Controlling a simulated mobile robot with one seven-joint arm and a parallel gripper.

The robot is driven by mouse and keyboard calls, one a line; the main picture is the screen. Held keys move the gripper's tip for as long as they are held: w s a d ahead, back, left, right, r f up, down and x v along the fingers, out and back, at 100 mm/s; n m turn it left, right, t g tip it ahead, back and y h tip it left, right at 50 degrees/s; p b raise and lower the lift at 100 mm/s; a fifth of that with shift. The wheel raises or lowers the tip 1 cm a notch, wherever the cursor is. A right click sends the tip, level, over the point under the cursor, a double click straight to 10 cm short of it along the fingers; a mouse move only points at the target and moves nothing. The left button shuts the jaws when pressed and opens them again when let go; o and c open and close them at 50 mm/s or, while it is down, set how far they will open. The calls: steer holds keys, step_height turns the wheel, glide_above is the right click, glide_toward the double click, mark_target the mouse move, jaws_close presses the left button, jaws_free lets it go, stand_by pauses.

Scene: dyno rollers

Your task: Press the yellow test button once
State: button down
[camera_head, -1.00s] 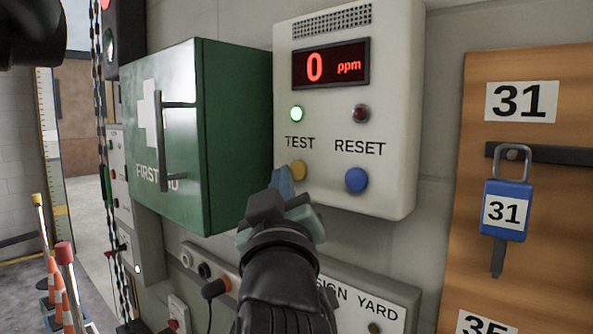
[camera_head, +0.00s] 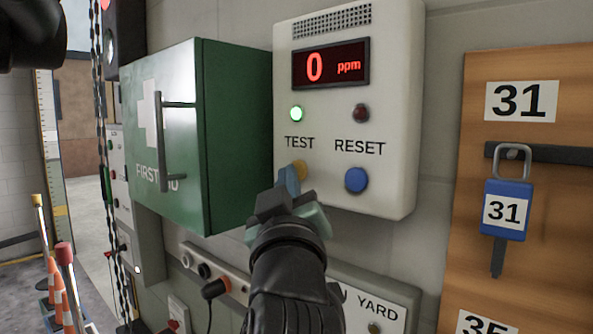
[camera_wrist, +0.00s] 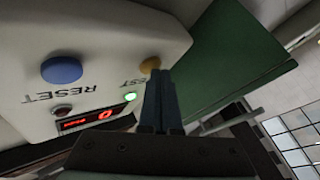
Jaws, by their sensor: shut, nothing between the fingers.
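The yellow test button (camera_head: 299,169) sits under the word TEST on a pale wall-mounted gas detector box (camera_head: 393,120). My gripper (camera_head: 288,180) is shut and empty, with its fingertips just in front of the button and covering its lower left part. In the wrist view the yellow button (camera_wrist: 150,65) shows just beyond the tips of my shut fingers (camera_wrist: 160,76). I cannot tell whether the tips touch it. The display (camera_head: 331,64) reads 0 ppm. The green light (camera_head: 296,113) is lit and the red one (camera_head: 361,112) is dark.
The blue reset button (camera_head: 356,180) is right of the yellow one. A green first aid cabinet (camera_head: 238,130) stands out from the wall close on the left. A wooden board (camera_head: 560,180) with a blue padlock (camera_head: 504,210) is at the right. A sign (camera_head: 385,302) is below.

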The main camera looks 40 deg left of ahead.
steer(key=shift+w, duration=0.15)
stand_by(0.5)
steer(key=shift+s, duration=0.8)
steer(key=s, duration=0.5)
steer(key=shift+a, duration=0.25)
stand_by(0.5)
